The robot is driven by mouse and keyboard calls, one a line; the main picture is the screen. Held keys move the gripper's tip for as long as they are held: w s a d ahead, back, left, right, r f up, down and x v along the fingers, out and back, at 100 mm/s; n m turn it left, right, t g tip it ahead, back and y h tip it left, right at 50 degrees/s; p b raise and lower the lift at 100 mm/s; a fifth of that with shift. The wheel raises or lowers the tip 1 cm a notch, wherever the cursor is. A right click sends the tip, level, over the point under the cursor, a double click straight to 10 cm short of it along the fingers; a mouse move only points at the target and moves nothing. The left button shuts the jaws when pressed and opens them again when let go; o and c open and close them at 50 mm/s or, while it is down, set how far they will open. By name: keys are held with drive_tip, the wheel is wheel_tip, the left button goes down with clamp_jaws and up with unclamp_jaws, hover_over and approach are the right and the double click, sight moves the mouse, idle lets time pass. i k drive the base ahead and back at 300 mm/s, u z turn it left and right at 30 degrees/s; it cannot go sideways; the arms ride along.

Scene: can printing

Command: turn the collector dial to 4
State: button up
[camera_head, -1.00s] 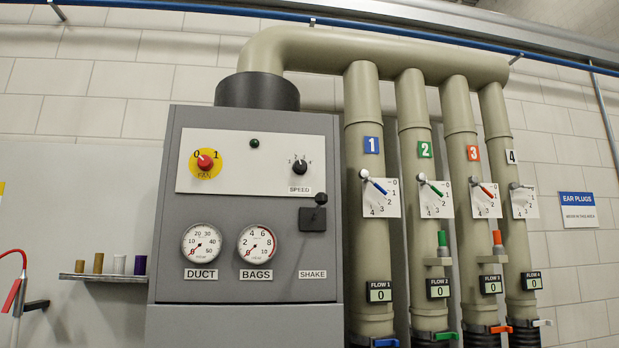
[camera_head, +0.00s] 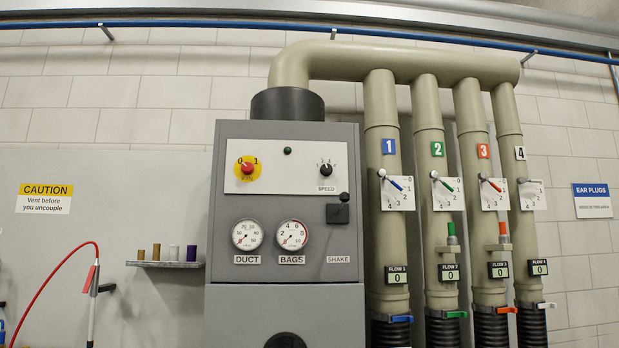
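The grey collector cabinet (camera_head: 284,285) stands in the middle of the head camera view. On its white upper panel is a small black knob (camera_head: 326,170) labelled SPEED, with small numbers around its top. Where its pointer stands is too small to tell. To its left is a red FAN knob (camera_head: 246,168) on a yellow disc marked 0 and 1. My gripper is not in view.
Below the panel are the DUCT gauge (camera_head: 247,235), the BAGS gauge (camera_head: 292,234) and a black SHAKE lever (camera_head: 340,208). Several numbered pipes (camera_head: 389,230) with coloured levers stand close on the right. A small shelf (camera_head: 165,264) and a red hose (camera_head: 50,270) are on the left.

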sight(326, 169)
drive_tip(key=i, duration=1)
drive_tip(key=u, duration=0.05)
